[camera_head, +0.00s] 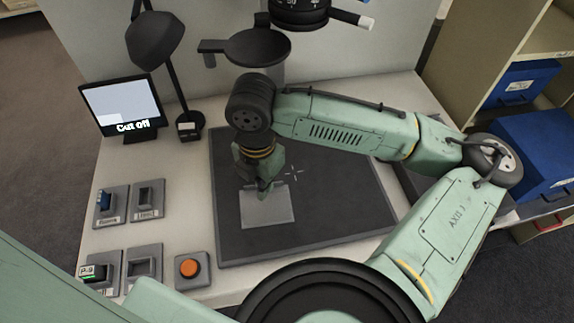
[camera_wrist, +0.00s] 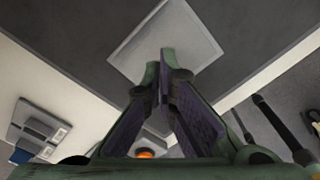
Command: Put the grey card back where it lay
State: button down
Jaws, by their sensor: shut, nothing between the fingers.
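The grey card (camera_head: 267,212) lies flat on the dark mat (camera_head: 330,215), left of the mat's middle. In the wrist view the card (camera_wrist: 195,37) shows just beyond my fingertips. My gripper (camera_head: 264,192) points down at the card's far edge. Its fingers (camera_wrist: 165,75) are shut at the tips with nothing between them. In the wrist view the tips overlap the card's near edge. I cannot tell whether they touch it.
A screen (camera_head: 122,105) reading "Cut off" and a lamp (camera_head: 155,40) stand at the back left. Several small holders and an orange button (camera_head: 188,268) sit left of the mat. Blue boxes (camera_head: 535,150) fill shelves at right. The mat right of the card is clear.

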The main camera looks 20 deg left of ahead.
jog(key=p, duration=0.2)
send_over(287, 177)
jog(key=shift+w+d+r, duration=0.1)
jog(key=shift+w+r, duration=0.05)
jog(key=shift+w, duration=0.15)
jog(key=f, duration=0.5)
jog(key=shift+w+f, duration=0.1)
jog(key=shift+w, duration=0.1)
jog(key=shift+s+p, duration=0.25)
jog(key=shift+p, duration=0.1)
jog(key=shift+s, duration=0.25)
